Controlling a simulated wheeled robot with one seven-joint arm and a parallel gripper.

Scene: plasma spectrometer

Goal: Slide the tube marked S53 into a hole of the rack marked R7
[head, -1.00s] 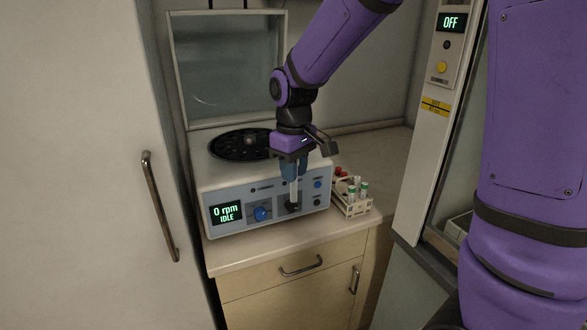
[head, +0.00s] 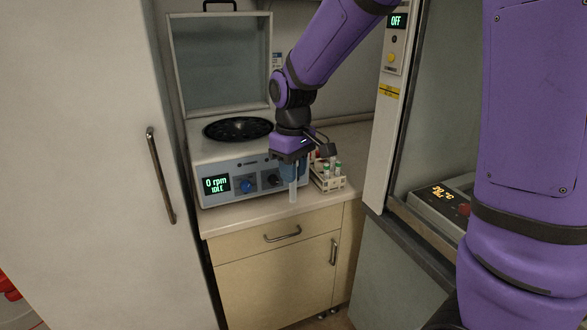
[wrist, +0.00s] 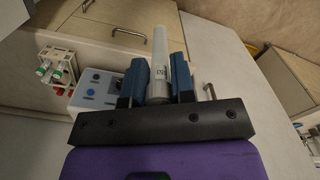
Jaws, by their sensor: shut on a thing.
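The rack also shows at the left of the wrist view (wrist: 70,62). I cannot read a mark on it.
A centrifuge (head: 215,185) with its lid (head: 222,65) raised and display reading 0 rpm IDLE stands left of the rack. A cabinet with an OFF display (head: 398,21) bounds the right.

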